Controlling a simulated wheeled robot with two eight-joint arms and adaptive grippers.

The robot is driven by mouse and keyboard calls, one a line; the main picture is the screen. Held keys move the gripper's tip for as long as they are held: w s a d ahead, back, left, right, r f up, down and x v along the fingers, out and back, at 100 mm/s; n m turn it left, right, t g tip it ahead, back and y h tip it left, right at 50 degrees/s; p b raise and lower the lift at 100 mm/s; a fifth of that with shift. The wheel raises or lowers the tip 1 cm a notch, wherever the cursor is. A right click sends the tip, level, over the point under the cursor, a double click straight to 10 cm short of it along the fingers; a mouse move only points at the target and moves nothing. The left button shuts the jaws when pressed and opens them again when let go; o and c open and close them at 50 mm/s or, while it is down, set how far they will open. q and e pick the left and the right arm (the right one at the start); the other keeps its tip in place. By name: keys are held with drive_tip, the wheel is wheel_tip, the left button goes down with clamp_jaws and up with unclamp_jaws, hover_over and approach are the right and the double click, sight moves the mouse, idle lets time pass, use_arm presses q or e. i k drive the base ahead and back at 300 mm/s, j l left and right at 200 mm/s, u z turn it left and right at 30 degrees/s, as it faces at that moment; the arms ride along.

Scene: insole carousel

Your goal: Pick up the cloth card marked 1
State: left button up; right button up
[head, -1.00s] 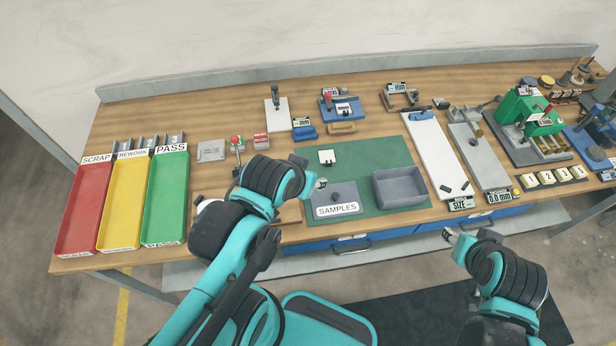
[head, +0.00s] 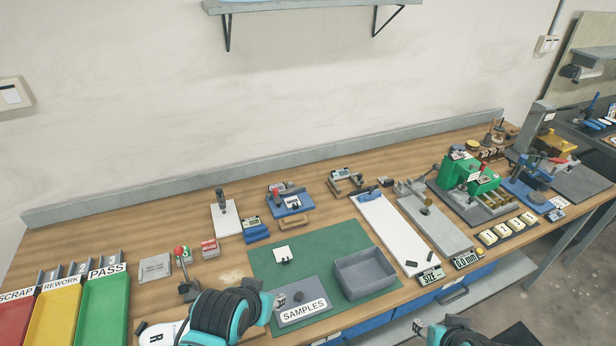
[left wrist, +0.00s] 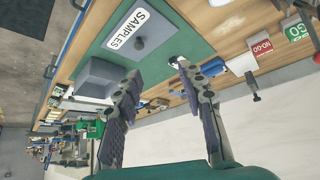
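Several cream cards or blocks with dark marks stand in a row on a dark strip at the right of the bench in the head view. The leftmost cream piece (head: 487,237) seems to bear a 1, but the print is too small to be sure.
A long white board (head: 392,233) and a green machine (head: 466,173) stand toward the right. Red, yellow and green trays (head: 103,311) are at left.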

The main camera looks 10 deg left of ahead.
sight(294, 202)
drive_tip(key=i+l+u, duration=0.15)
drive_tip(key=l, duration=0.15)
drive_tip(key=i+l+u, duration=0.1)
drive_tip(key=l, duration=0.25)
drive_tip(key=i+l+u, duration=0.15)
drive_tip(key=l, duration=0.2)
drive_tip(key=i+l+u, duration=0.1)
drive_tip(key=l, duration=0.25)
drive_tip(key=i+l+u, duration=0.15)
drive_tip(key=l, duration=0.2)
drive_tip(key=i, duration=0.05)
